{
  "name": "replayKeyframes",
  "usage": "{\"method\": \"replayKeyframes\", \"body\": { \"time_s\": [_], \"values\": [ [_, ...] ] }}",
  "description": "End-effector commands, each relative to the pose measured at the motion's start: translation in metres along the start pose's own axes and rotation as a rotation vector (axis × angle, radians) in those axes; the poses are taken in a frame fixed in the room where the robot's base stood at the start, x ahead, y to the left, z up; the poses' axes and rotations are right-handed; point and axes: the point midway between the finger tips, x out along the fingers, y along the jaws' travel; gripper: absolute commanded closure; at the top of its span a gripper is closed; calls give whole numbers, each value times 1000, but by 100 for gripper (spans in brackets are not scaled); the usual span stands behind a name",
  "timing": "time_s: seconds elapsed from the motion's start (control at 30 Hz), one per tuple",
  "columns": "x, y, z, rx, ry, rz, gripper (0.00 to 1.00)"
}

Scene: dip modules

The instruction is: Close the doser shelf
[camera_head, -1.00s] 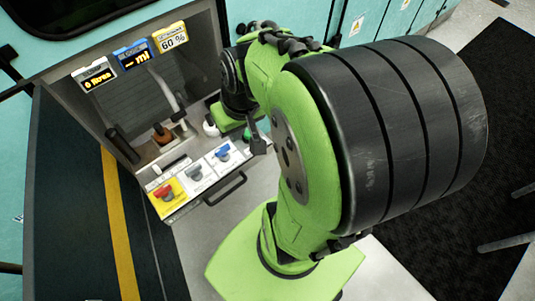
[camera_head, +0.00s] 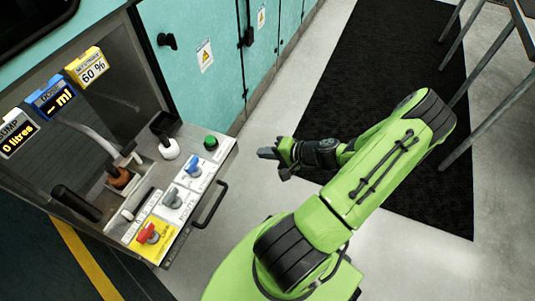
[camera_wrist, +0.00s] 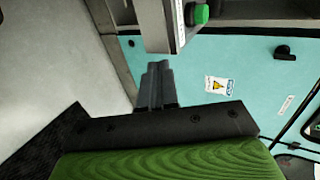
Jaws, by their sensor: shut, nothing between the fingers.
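The doser shelf (camera_head: 157,262) juts out from the cabinet recess at the left of the head view. Its top panel carries a red knob (camera_head: 147,233), a grey knob (camera_head: 172,195), a blue knob (camera_head: 194,167) and a green button (camera_head: 211,142). A black bar handle (camera_head: 210,205) is on its front. My gripper (camera_head: 262,153) is shut and empty, to the right of the shelf and apart from it. In the wrist view, the closed fingers (camera_wrist: 157,75) point toward the shelf's edge (camera_wrist: 160,27), with the green button (camera_wrist: 202,13) beyond.
Displays (camera_head: 52,98) hang above the recess. Teal cabinet doors (camera_head: 215,75) with warning labels run behind the gripper. A black mat (camera_head: 370,70) lies on the grey floor, and metal table legs (camera_head: 485,110) stand at the right. The floor just right of the shelf is clear.

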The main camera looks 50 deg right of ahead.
Motion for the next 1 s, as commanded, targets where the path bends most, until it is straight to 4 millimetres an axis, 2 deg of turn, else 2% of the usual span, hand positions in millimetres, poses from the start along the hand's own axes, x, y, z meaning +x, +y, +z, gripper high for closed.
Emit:
{"method": "replayKeyframes", "body": {
  "time_s": [0.03, 0.27, 0.4, 0.57, 1.0],
  "values": [
    [14, 2, 2, -1, -6, -2, 100],
    [64, 2, 2, -1, -6, -1, 100],
    [82, -12, 1, -3, -3, 2, 100],
    [92, -18, 0, -1, -1, 2, 100],
    [95, -21, 1, -2, -3, 2, 100]
  ]
}}
